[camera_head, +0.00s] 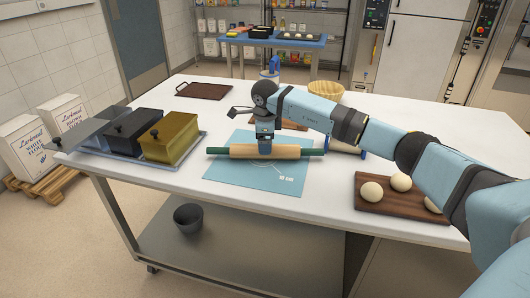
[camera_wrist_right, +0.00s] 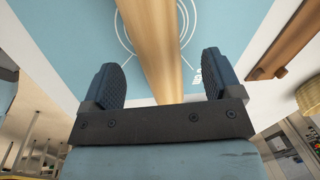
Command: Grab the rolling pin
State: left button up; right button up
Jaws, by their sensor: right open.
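The rolling pin (camera_head: 284,151) lies across the blue mat (camera_head: 240,180) on the white table. It has a light wooden barrel and green handles. My right gripper (camera_head: 265,150) is over the middle of the barrel, pointing down. In the right wrist view, the barrel of the rolling pin (camera_wrist_right: 155,45) runs between the two open fingers of my right gripper (camera_wrist_right: 165,80), with a gap to each finger. The left gripper does not show in either view.
A dark board with dough balls (camera_head: 385,205) lies at the right. Loaf tins (camera_head: 170,138) stand on a tray at the left. Behind the gripper are a wooden bowl (camera_head: 325,93) and a blue-and-white container (camera_head: 271,70). The table's front middle is clear.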

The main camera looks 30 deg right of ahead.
jog(key=f, duration=0.4)
jog(key=shift+w+d+f, duration=0.1)
jog(key=shift+w+f, duration=0.1)
jog(key=shift+f, duration=0.05)
jog(key=shift+r, duration=0.1)
jog(key=c, duration=1.3)
